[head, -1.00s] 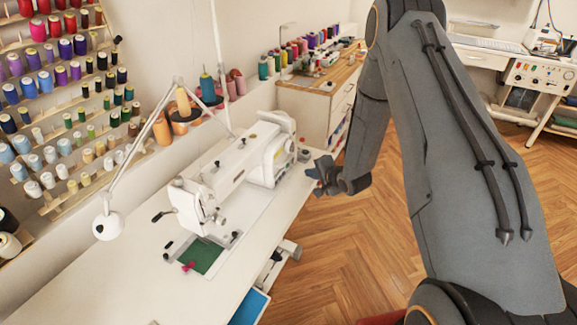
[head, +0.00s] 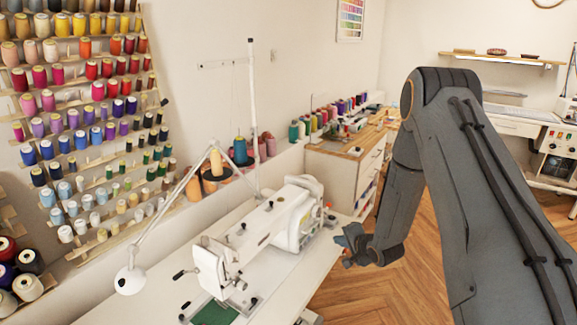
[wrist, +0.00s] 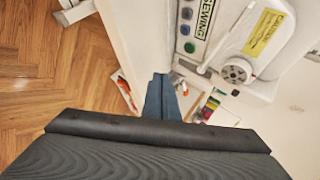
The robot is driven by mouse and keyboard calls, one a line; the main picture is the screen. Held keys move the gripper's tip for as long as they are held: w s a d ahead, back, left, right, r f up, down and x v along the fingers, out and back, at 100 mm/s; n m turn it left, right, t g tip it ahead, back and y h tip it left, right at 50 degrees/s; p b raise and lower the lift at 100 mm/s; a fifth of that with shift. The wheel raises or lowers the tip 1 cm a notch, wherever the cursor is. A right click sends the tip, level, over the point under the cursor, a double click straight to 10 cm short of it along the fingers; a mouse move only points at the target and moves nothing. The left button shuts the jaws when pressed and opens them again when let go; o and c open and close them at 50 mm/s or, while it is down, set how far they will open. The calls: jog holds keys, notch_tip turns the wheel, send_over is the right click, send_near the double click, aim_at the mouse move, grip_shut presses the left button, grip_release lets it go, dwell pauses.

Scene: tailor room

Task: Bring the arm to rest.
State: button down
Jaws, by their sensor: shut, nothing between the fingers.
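My gripper (head: 350,243) hangs at the end of my folded arm, over the right edge of the sewing table, just right of the white sewing machine (head: 260,235). Its fingers are together with nothing between them. In the wrist view the narrow blue-grey fingertips (wrist: 161,97) show past a wide dark part of my gripper. The sewing machine shows there at the upper right, with its handwheel and a yellow label.
The white sewing table (head: 150,300) carries the machine and a jointed lamp (head: 130,280). Thread racks (head: 85,120) cover the left wall. A cabinet with a wooden top (head: 345,150) stands behind. Wooden floor (head: 400,290) lies open right of the table.

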jog(key=s+d+r+n+g+h+b, duration=0.15)
jog(key=s+r+n+g+h, duration=0.35)
jog(key=s+r, duration=0.55)
jog(key=s+a+r+n+g, duration=0.1)
jog(key=s+r+n, duration=0.1)
jog(key=s, duration=0.5)
jog(key=s+a+r+n+g+y+b, duration=0.1)
jog(key=s+r+n, duration=0.1)
jog(key=s, duration=0.6)
jog(key=s+a+r+n+g, duration=0.2)
jog(key=s+r+n, duration=0.1)
jog(key=s, duration=0.4)
jog(key=shift+s+r+y, duration=0.2)
jog(key=shift+r+y, duration=0.1)
jog(key=shift+r, duration=0.05)
